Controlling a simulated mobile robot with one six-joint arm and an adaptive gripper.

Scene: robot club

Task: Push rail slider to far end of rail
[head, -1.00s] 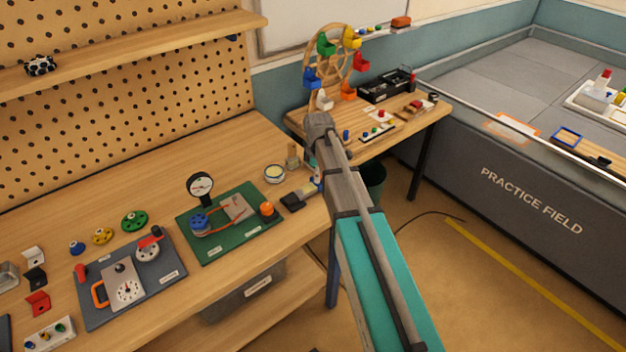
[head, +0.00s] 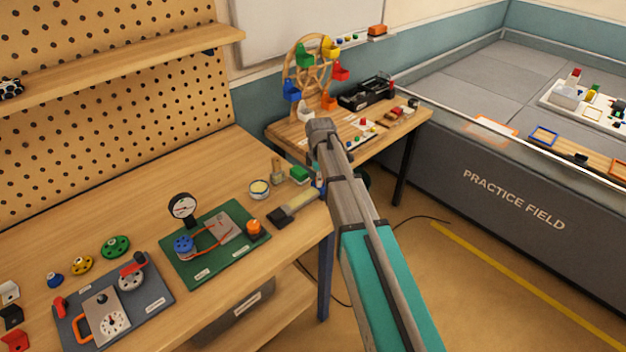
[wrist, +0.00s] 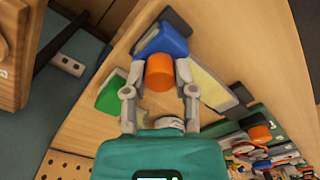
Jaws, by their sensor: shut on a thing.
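The rail slider, a blue block with an orange round knob (wrist: 159,72), is in the upper middle of the wrist view. My gripper (wrist: 160,75) has a finger on each side of the knob and is shut on it. A pale rail strip (wrist: 211,89) with a dark end block (wrist: 240,95) runs from the slider to the lower right. In the head view the rail (head: 297,208) lies near the bench's right edge, its dark end block (head: 277,217) nearest the green board. My forearm hides most of the slider and the gripper there.
A green block (head: 299,174), a wooden post (head: 277,168) and a round tin (head: 259,188) stand behind the rail. A green board (head: 217,248) with a gauge lies to its left. A low table (head: 372,150) with a toy wheel stands beyond the bench.

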